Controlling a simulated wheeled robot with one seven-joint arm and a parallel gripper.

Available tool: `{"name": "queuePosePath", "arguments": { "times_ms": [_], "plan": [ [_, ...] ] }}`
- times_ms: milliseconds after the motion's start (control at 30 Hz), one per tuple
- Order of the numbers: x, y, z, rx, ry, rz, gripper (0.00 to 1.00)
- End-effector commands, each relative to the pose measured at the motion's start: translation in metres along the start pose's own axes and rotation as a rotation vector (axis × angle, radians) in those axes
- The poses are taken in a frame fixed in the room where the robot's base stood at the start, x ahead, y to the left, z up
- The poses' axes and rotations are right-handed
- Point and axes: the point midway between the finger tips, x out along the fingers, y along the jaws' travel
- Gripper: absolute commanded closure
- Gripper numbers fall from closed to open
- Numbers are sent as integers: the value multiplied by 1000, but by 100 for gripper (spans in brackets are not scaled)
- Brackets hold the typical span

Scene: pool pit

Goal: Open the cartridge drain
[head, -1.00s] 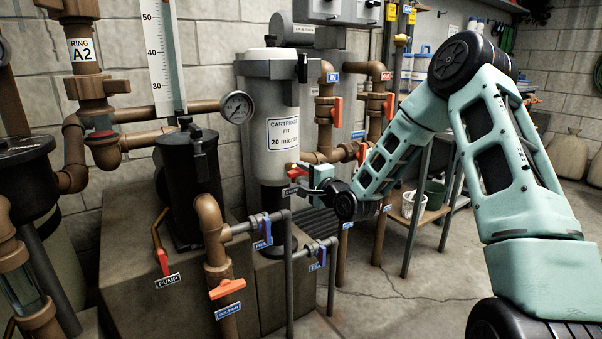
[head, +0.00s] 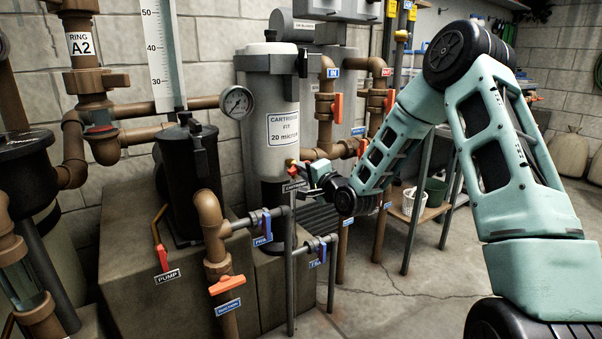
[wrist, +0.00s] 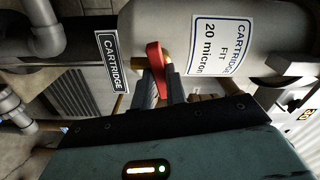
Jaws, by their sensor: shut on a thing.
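The cartridge housing (head: 268,120) is a grey cylinder labelled "CARTRIDGE FIT 20 micron", standing upright at the middle of the head view. Its drain valve sits low on its side, with a brass fitting and a red lever handle (wrist: 157,68) in the wrist view. A dark "CARTRIDGE" tag (wrist: 112,62) is beside the handle. My gripper (wrist: 160,85) is shut on the red handle, with a finger on each side of it. In the head view my gripper (head: 308,174) is small at the housing's lower right, and the handle is mostly hidden there.
A pressure gauge (head: 237,102) projects left of the housing. Pipes with an orange-handled valve (head: 338,106) stand close to its right. Blue-handled valves (head: 267,225) are below my gripper. The black pump (head: 188,178) stands left. Open floor lies at lower right.

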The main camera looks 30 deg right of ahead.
Motion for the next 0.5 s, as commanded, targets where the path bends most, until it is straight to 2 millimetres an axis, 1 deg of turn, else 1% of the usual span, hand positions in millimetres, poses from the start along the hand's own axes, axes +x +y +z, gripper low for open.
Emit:
{"name": "queuePosePath", "arguments": {
  "times_ms": [33,100,500],
  "plan": [
    [0,4,2,-91,-2,-3,100],
    [0,4,3,-223,-2,-3,100],
    [0,5,3,-930,0,-4,100]
  ]
}}
